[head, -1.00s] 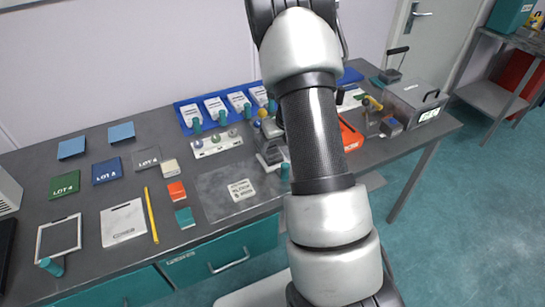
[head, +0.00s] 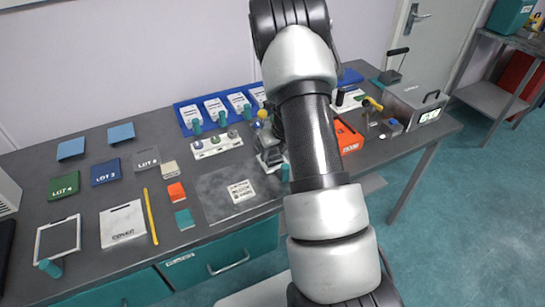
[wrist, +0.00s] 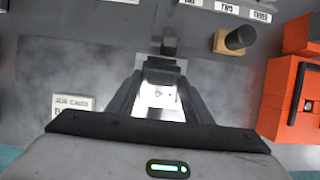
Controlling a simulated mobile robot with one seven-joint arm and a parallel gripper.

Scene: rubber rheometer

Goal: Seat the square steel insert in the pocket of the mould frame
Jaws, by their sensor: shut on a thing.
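My gripper (wrist: 160,98) is in the middle of the wrist view, its dark fingers shut on a bright steel piece (wrist: 163,94) that looks like the square insert. The fingers hide much of its outline, so I cannot tell its tilt or whether it touches anything below. In the head view my arm hides most of the gripper, which is near the right edge of a dark grey mat (head: 215,200). I cannot make out the mould frame or its pocket with certainty.
A rack (head: 217,145) stands behind the mat. An orange box (wrist: 292,95) is to the right, near a black cylinder on a tan block (wrist: 234,40). A yellow stick (head: 151,215) and coloured plates lie left.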

